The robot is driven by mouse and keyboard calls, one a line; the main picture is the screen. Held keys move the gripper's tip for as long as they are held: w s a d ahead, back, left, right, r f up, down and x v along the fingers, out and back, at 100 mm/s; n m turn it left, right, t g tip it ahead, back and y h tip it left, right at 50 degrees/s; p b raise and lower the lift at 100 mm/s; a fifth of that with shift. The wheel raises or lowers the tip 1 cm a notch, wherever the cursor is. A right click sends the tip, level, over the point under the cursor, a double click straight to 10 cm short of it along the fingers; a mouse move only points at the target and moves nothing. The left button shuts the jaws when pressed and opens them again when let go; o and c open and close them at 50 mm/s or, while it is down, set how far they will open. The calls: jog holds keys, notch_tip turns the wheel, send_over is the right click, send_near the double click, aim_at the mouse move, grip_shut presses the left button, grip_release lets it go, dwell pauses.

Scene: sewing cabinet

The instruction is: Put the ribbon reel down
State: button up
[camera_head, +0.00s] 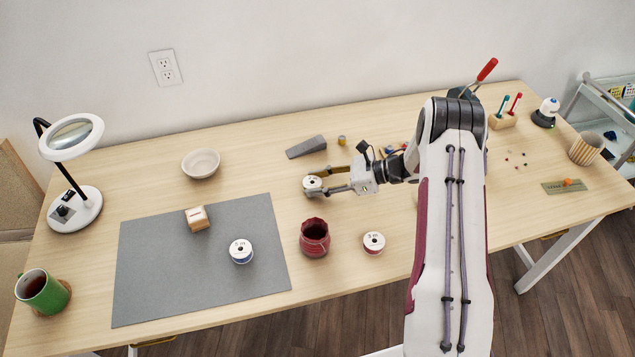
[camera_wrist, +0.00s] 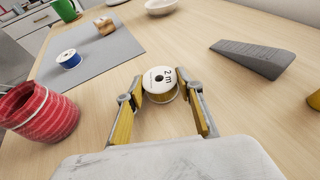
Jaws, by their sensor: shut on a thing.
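A ribbon reel with a white "2 m" face and a gold-yellow rim (camera_wrist: 160,86) is between my gripper's fingertips. It also shows in the head view (camera_head: 312,183), behind the red pot. My gripper (camera_head: 328,182) is shut on the reel, one finger on each side; it shows in the wrist view too (camera_wrist: 161,92). The reel's labelled face is up. It is low over the bare wood table (camera_head: 345,285); I cannot tell whether it touches. A blue reel (camera_head: 241,251) lies on the grey mat (camera_head: 165,290). A red reel (camera_head: 374,243) lies on the wood at the right.
A red ribbed pot (camera_head: 314,238) stands just in front of my gripper. A grey wedge (camera_head: 306,147) lies behind the held reel and a small yellow piece (camera_head: 342,140) beside it. A white bowl (camera_head: 201,163) and wooden block (camera_head: 198,218) are left. Bare wood lies between bowl and reel.

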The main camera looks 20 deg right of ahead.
jog(key=shift+f, duration=0.15)
jog(key=o, duration=0.9)
jog(key=shift+o, duration=0.2)
jog(key=shift+d+r, duration=0.2)
jog(key=shift+r, duration=0.05)
jog(key=v, duration=1.1)
jog(key=shift+s+d, duration=0.2)
jog(key=shift+d, duration=0.05)
jog(key=shift+w+r, duration=0.1)
jog(key=shift+r, duration=0.05)
